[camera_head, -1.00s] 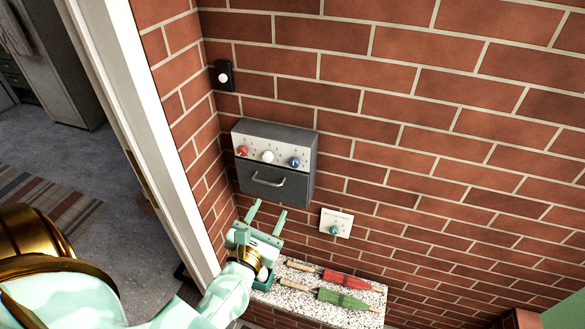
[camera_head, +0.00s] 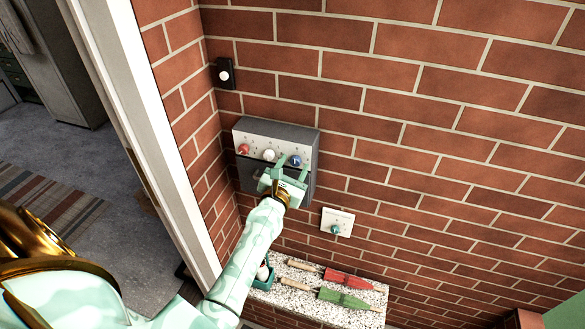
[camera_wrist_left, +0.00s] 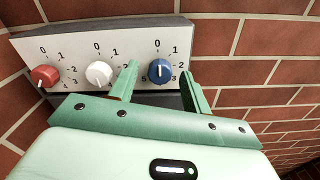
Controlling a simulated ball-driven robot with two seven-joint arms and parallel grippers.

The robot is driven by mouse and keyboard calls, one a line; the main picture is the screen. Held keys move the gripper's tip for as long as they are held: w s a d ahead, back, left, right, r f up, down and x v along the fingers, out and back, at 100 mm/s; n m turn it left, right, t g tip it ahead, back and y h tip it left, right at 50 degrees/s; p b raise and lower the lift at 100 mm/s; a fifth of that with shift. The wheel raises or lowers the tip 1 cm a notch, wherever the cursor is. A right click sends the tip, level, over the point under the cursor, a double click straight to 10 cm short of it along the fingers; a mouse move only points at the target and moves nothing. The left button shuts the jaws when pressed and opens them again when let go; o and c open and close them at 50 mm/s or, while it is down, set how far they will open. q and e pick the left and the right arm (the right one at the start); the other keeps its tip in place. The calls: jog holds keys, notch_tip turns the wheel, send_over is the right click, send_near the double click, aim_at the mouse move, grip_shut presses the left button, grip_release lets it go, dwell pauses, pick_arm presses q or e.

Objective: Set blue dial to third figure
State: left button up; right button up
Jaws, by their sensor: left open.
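The blue dial (camera_head: 295,160) is the rightmost of three on the light panel of a grey wall box. In the left wrist view the blue dial (camera_wrist_left: 161,71) shows a white mark pointing up, about at the 0, with figures printed around it. My left gripper (camera_head: 292,169) is open and empty at the box, just below the blue dial. In the left wrist view its fingers (camera_wrist_left: 161,82) stand one on each side of the dial. I cannot tell whether they reach around it. My right gripper is not in view.
A white dial (camera_wrist_left: 99,73) and a red dial (camera_wrist_left: 45,75) sit to the left. A small plate with a teal knob (camera_head: 336,229) is lower right on the brick wall. Red (camera_head: 348,281) and green (camera_head: 342,299) tools lie on the speckled ledge (camera_head: 262,295) below.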

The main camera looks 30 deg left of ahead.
pick_arm(q)
jog(key=c, duration=1)
